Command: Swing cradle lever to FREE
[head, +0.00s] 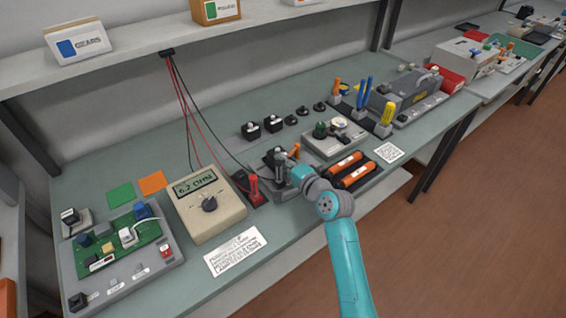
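My teal arm reaches over the bench from the front. My gripper (276,160) is small and dark in the head view, over a grey fixture (283,192) right of the meter. I cannot tell whether its fingers are open or touching anything. A small orange piece (295,150) stands just behind my wrist; I cannot tell whether it is the cradle lever. The FREE marking is not readable, and my gripper and wrist hide much of the fixture. Two orange-and-black cartridges (345,163) lie in a dark tray to the right.
A beige meter (207,203) reading 6.2 OHM and a red-and-black part (252,188) stand close left. A grey box with a green knob (320,130) is behind right. Upright tools (364,92) stand farther right. Bare bench (285,222) lies in front.

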